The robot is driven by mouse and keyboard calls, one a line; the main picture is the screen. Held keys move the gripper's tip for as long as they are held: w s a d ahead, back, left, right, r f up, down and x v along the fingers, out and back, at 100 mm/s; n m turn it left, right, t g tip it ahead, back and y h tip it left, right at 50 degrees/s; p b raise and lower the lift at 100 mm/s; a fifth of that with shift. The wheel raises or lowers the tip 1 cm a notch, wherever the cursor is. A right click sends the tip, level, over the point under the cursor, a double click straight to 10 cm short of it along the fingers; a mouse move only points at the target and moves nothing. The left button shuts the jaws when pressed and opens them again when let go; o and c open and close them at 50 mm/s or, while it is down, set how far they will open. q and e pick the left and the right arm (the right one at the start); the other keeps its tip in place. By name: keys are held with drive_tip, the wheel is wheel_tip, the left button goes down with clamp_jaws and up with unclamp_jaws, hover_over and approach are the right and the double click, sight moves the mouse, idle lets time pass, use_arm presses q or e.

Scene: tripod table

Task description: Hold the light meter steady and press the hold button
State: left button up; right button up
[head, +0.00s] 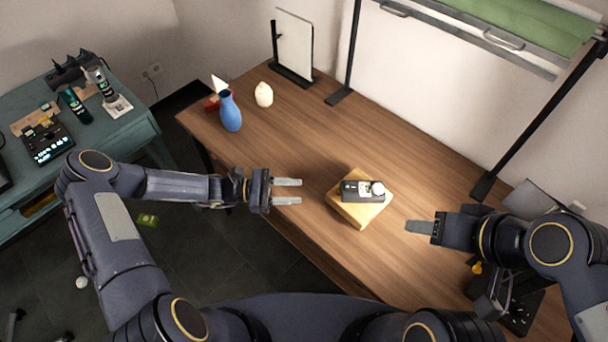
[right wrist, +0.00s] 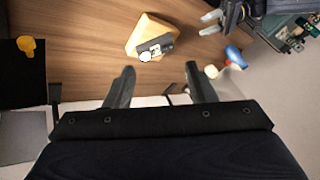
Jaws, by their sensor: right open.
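The light meter (head: 361,190) is a small dark device with a white round dome at its right end. It lies on a yellowish wooden block (head: 350,214) on the table. The meter also shows in the right wrist view (right wrist: 160,46), on the block (right wrist: 143,30). The hold button is too small to make out. My left gripper (head: 288,191) is open and empty, to the left of the block and apart from it. My right gripper (head: 420,227) is to the right of the block, apart from it; the right wrist view shows its fingers (right wrist: 160,85) spread with nothing between them.
A blue vase (head: 230,111) and a white ornament (head: 264,94) stand at the back left of the wooden table (head: 310,136). A white panel on a stand (head: 295,45) and black posts stand along the back edge. Table around the block is clear.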

drive_tip(key=o, duration=0.6)
drive_tip(key=shift+w+d, duration=0.1)
drive_tip(key=shift+w, duration=0.1)
drive_tip(key=n+g+h, duration=0.4)
drive_tip(key=n+g, duration=0.1)
drive_tip(key=n, duration=1.4)
hover_over(377, 187)
wheel_tip(377, 187, down, 13)
drive_tip(key=shift+s+d, duration=0.15)
drive_tip(key=shift+w+a+f+n+g, duration=0.2)
drive_tip(key=shift+f+n+g, duration=0.1)
drive_tip(key=shift+f, duration=0.35)
wheel_tip(377, 187, down, 7)
drive_tip(key=shift+f, duration=0.2)
